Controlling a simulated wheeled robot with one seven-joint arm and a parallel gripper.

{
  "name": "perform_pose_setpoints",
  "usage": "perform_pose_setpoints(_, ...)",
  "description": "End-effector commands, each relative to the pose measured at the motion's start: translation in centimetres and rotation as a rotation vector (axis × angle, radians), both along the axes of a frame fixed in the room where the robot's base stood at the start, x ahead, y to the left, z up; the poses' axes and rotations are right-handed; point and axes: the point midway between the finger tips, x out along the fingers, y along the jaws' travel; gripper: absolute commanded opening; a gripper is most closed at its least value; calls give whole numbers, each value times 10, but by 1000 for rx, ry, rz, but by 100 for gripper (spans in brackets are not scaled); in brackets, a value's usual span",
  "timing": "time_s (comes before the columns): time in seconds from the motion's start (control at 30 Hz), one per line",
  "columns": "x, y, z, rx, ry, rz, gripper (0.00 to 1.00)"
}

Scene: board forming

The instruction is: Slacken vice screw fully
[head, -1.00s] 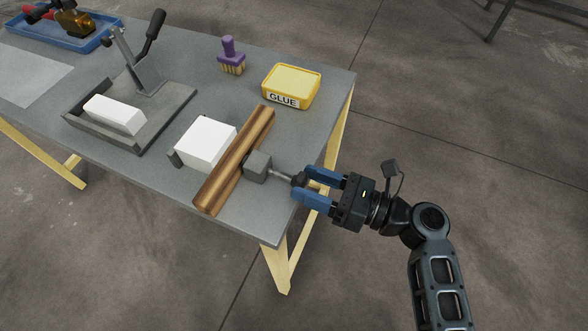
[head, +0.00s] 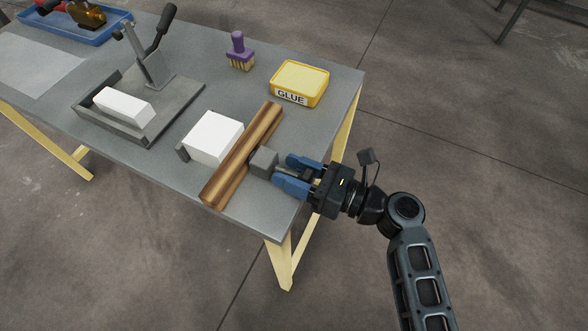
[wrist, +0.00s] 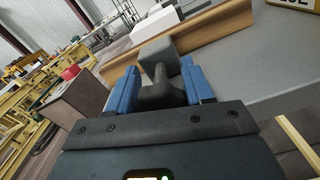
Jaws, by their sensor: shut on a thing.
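The vice is at the right front corner of the table. Its grey block (head: 263,162) stands beside a brown wooden moulding (head: 243,155), with a white block (head: 213,135) on the moulding's other side. My gripper (head: 284,170) is level with the screw at the table's right edge, its blue fingers close to the grey block. In the wrist view the dark screw handle (wrist: 158,93) lies between the two fingers, and the grey block (wrist: 160,58) is just beyond. The gripper is shut on this handle. In the head view the fingers mostly hide the screw.
A yellow glue tub (head: 299,83) and a purple-handled brush (head: 240,52) stand behind the vice. A grey fixture (head: 180,108) with a lever and a white block (head: 124,105) is to the left. A blue tray (head: 60,32) is at the back left.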

Motion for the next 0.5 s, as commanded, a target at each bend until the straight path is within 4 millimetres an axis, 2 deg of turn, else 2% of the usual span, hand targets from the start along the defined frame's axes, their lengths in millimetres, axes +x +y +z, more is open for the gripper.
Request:
perform_pose_setpoints(0.1, 0, 0, 0, 0, 0, -1, 20)
perform_pose_setpoints(0.5, -1, 0, -1, -38, -105, -1, 20)
